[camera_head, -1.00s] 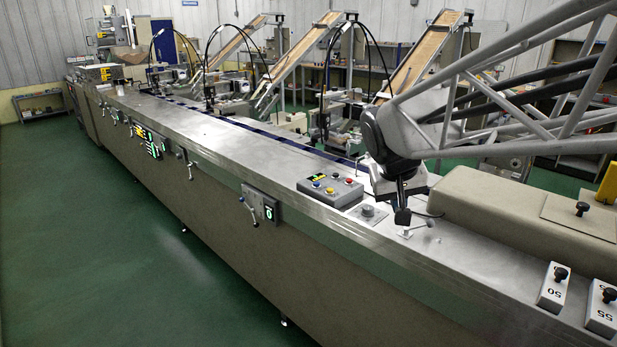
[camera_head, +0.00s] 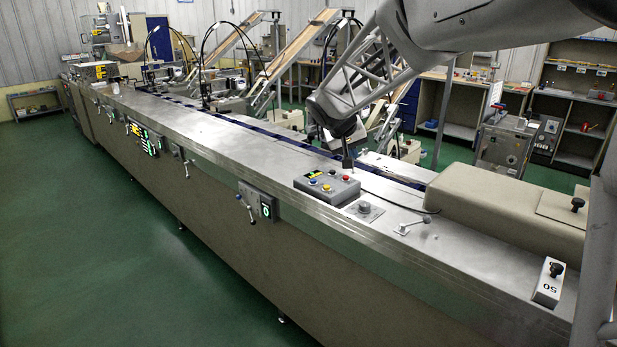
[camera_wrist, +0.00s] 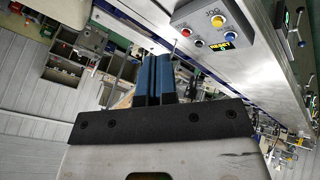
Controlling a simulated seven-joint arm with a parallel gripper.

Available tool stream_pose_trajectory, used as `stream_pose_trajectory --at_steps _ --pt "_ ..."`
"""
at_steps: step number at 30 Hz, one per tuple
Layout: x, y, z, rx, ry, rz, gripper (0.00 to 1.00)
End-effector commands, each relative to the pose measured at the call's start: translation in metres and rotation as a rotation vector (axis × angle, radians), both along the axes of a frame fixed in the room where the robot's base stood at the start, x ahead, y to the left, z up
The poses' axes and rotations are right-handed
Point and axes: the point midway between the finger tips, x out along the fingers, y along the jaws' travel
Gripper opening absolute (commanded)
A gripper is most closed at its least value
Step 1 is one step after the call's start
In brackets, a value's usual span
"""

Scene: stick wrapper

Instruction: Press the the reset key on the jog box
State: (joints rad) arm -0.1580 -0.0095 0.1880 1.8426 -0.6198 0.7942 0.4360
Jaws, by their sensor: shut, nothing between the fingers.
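The grey jog box (camera_head: 330,194) sits on the steel counter, with red, yellow and blue buttons and a dark display-like key with yellow lettering at its far left in the head view. In the wrist view the jog box (camera_wrist: 180,17) is at the upper right, marked JOG, and the dark reset key (camera_wrist: 221,45) reads RESET in yellow. My gripper (camera_head: 347,166) is at the box's far right edge in the head view; contact cannot be told. In the wrist view its blue fingers (camera_wrist: 153,58) are together, empty, and left of the box. The reset key is uncovered there.
A round knob (camera_head: 364,207) and a small lever (camera_head: 410,226) stand on the counter right of the box. A beige cover (camera_head: 490,207) lies farther right. The counter left of the box is clear. Sloped feeders (camera_head: 290,60) stand behind.

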Motion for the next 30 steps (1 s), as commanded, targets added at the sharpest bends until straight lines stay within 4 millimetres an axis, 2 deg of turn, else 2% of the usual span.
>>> stream_pose_trajectory --at_steps 3,21,30 --pt "0.029 0.011 -0.006 -0.018 -0.017 0.012 0.0" --pt "0.162 0.067 -0.044 -0.098 -0.11 0.071 0.0" --pt "0.208 0.092 -0.065 -0.124 -0.146 0.099 0.0"
